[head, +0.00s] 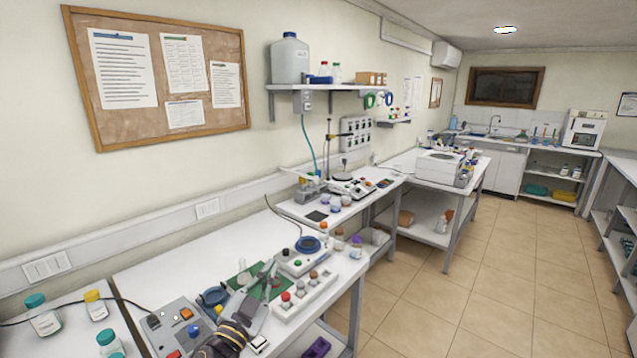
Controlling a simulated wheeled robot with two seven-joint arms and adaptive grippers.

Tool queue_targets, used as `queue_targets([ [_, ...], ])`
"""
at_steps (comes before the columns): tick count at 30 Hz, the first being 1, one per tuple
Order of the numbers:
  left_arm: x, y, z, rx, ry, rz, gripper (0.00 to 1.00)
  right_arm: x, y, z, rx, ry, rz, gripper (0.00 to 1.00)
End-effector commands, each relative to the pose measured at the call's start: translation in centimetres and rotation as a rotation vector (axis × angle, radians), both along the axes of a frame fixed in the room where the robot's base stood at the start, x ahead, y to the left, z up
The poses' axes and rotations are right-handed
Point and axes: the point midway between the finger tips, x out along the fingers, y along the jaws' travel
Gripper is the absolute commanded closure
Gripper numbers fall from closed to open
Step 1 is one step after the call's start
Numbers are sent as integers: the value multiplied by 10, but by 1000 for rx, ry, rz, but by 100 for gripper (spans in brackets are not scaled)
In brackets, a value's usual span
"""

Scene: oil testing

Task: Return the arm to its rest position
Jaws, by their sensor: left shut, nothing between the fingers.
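My left gripper (265,281) shows at the lower middle of the head view, above the near bench (195,262). Its arm comes in from the bottom edge. Its fingers are shut and hold nothing. They are over or close to a green mat (247,287) and a device with a round dark-blue top (307,244). I cannot tell the exact height above the bench. My right gripper is not in view.
A grey control box (172,328) and a rack with coloured caps (304,296) flank the gripper. Capped bottles (43,315) stand at lower left. A shelf (345,88) hangs on the wall. The tiled floor (520,270) at right is clear.

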Motion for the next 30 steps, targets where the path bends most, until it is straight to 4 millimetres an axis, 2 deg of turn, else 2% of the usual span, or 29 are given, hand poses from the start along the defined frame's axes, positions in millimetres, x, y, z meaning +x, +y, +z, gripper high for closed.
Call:
queue_targets([
  [8, -8, 48, -54, -91, 248, 204, 100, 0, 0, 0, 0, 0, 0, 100],
  [14, -28, 76, -101, -127, 454, 321, 100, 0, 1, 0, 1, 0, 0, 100],
  [23, -82, 103, -175, -149, 798, 440, 100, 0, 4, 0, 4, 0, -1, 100],
  [30, -143, 111, -226, -143, 1089, 479, 100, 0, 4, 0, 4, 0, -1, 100],
])
